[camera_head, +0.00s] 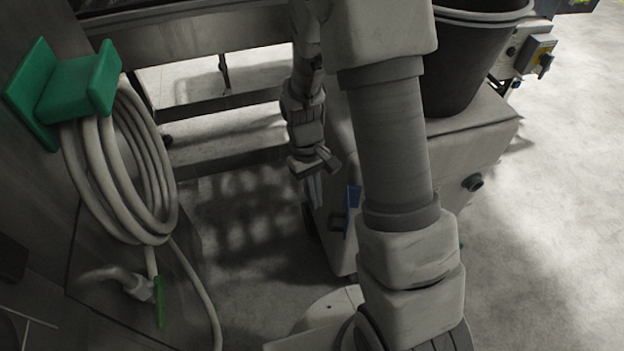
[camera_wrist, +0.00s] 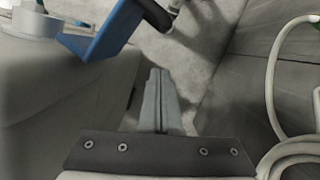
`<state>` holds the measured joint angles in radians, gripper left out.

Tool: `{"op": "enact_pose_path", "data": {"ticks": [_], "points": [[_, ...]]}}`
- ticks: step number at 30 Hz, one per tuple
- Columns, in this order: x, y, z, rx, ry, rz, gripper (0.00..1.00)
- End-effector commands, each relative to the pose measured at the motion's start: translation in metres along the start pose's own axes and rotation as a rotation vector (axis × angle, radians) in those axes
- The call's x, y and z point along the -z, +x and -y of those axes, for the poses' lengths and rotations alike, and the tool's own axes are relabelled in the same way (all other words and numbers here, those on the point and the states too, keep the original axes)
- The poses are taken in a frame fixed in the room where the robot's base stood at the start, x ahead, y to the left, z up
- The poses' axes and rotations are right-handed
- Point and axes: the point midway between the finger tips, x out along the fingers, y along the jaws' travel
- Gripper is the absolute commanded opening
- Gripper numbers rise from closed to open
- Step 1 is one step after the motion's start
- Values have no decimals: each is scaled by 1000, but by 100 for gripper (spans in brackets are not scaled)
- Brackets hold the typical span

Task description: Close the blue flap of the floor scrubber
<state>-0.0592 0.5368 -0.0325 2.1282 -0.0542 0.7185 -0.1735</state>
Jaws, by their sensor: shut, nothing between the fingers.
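The blue flap (camera_head: 353,197) shows in the head view as a small blue piece at the left side of the floor scrubber (camera_head: 478,150), partly hidden by my arm. In the wrist view the blue flap (camera_wrist: 108,30) stands out at an angle from the scrubber's grey side (camera_wrist: 50,100), at the upper left. My gripper (camera_head: 315,190) points down just left of the flap in the head view. In the wrist view its fingers (camera_wrist: 158,78) are together and empty, below and right of the flap, with a visible gap to it.
A dark bucket (camera_head: 470,55) stands on the scrubber. A coiled grey hose (camera_head: 120,180) hangs on a green holder (camera_head: 65,85) at the left. A metal frame (camera_head: 215,100) stands behind my gripper. Shadowed floor (camera_head: 250,240) between hose and scrubber is clear.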

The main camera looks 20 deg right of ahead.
Motion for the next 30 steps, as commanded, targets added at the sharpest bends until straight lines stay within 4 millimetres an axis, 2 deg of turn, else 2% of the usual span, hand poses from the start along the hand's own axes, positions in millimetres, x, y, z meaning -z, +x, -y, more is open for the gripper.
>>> {"op": "enact_pose_path", "data": {"ticks": [3,9,30], "points": [[-18,1,0,0,2,-2,0],[-33,5,0,-1,1,-2,0],[-38,6,-6,-4,-12,-2,0]]}}
